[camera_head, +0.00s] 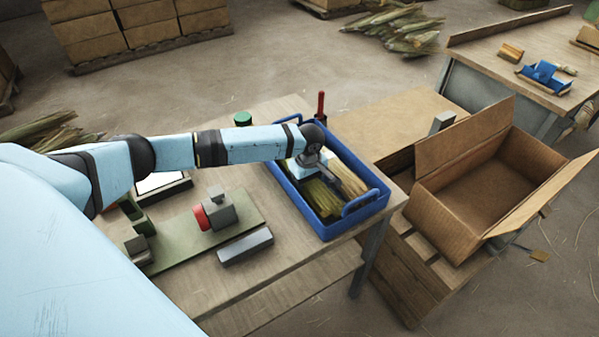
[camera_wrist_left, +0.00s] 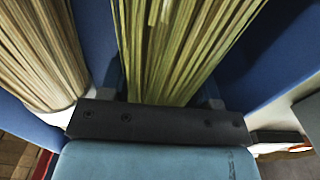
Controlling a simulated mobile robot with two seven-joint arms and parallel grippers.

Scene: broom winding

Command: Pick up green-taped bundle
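The blue crate (camera_head: 364,205) stands at the right end of the workbench and holds bundles of straw. A green-yellow bundle (camera_head: 322,200) lies in its left part, and a tan bundle (camera_head: 345,176) lies to its right. My left gripper (camera_head: 318,178) reaches down into the crate over the green-yellow bundle. In the left wrist view the green-yellow bundle (camera_wrist_left: 172,50) runs between the two fingers, which are apart on either side of it. Whether they press on it cannot be told. No green tape is visible. The tan bundle (camera_wrist_left: 40,50) lies beside it with a pale band.
An open cardboard box (camera_head: 480,190) stands right of the crate.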

